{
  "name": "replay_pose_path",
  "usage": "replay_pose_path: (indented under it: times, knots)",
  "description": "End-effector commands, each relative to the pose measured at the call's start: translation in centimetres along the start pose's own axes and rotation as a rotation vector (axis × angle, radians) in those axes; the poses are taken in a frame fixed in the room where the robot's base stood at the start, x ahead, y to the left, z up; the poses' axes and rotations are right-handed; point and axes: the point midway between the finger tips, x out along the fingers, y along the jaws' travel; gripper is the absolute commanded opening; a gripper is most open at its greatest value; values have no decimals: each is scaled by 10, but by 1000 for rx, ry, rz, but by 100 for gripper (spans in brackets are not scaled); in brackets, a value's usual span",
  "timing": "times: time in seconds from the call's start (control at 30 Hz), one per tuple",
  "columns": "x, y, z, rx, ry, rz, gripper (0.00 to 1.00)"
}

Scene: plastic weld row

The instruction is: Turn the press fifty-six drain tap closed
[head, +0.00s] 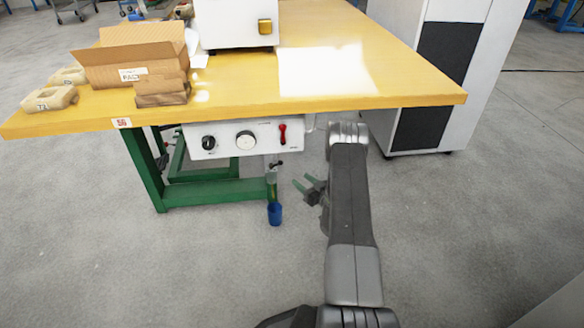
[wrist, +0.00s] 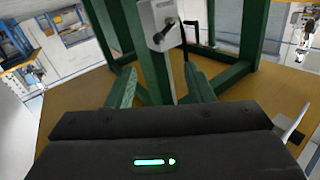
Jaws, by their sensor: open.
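The press bench carries a red 56 label (head: 122,123) on its front edge. Below the right end of its white panel hangs a slim unit with a blue bowl (head: 274,213). A small dark handle (head: 276,165) at the top of that unit looks like the drain tap; its exact angle is too small to tell. My gripper (head: 302,181) is right of this unit and apart from it, with green fingers spread and empty. In the wrist view the fingers (wrist: 160,82) stand apart, with a grey box with a black knob (wrist: 158,37) and a black bent rod (wrist: 184,32) beyond them.
The white panel (head: 225,150) under the yellow tabletop (head: 400,90) has two round knobs and a red lever (head: 283,134). Green legs (head: 150,170) stand left. An open carton (head: 130,55) sits on top. A white cabinet (head: 400,20) stands right. The front floor is clear.

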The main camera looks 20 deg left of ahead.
Motion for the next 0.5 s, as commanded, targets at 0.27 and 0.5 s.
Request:
replay_pose_path:
  times: [0.27,0.5]
  knots:
    - [60,0,4,-3,2,-3,48]
    - [102,0,2,-1,2,0,48]
